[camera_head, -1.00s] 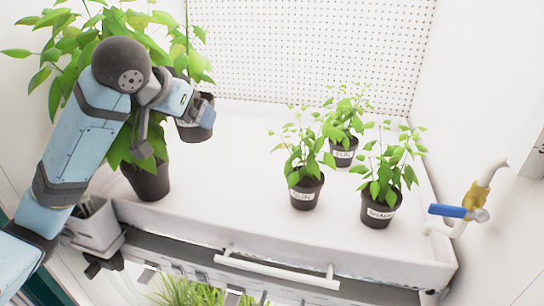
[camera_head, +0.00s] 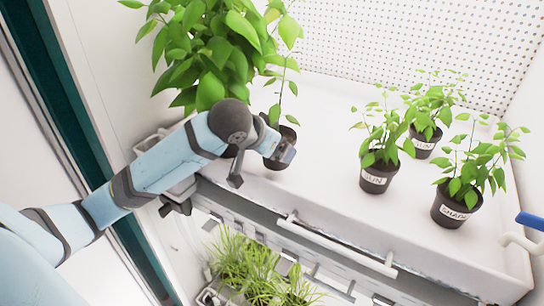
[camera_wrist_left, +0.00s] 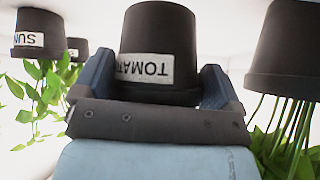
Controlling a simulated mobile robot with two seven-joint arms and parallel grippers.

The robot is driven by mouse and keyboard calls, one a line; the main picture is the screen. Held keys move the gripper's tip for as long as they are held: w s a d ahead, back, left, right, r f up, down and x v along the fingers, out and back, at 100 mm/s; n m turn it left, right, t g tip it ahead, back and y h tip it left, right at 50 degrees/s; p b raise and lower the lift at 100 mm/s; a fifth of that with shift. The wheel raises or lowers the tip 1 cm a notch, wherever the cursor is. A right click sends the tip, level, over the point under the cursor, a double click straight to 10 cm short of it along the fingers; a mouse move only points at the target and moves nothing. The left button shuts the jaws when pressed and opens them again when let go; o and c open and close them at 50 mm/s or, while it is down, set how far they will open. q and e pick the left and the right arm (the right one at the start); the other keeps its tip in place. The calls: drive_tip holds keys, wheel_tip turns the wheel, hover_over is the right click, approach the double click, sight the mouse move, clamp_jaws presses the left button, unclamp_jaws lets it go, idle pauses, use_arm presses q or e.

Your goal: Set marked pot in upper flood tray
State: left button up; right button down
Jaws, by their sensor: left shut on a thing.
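My left gripper (camera_head: 282,150) is shut around a dark pot (camera_head: 288,136) with a thin green plant. In the left wrist view, which is upside down, the pot (camera_wrist_left: 160,30) sits between both fingers and its white label reads TOMATO. The pot is over the left part of the white upper flood tray (camera_head: 320,180), close to its surface. I cannot tell whether its base touches the tray. My right gripper is not in view.
Two SUN pots (camera_head: 376,173) (camera_head: 424,140) and a SHADE pot (camera_head: 452,207) stand to the right on the tray. A large leafy plant (camera_head: 215,55) is just left of the held pot. Grassy plants (camera_head: 245,265) are below. A blue valve handle (camera_head: 531,221) is at the right edge.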

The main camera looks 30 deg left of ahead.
use_arm(q)
drive_tip(key=shift+f, duration=1.75)
drive_tip(key=shift+f, duration=0.1)
drive_tip(key=o, duration=0.8)
drive_tip(key=v, duration=1.2)
drive_tip(key=shift+d, duration=0.1)
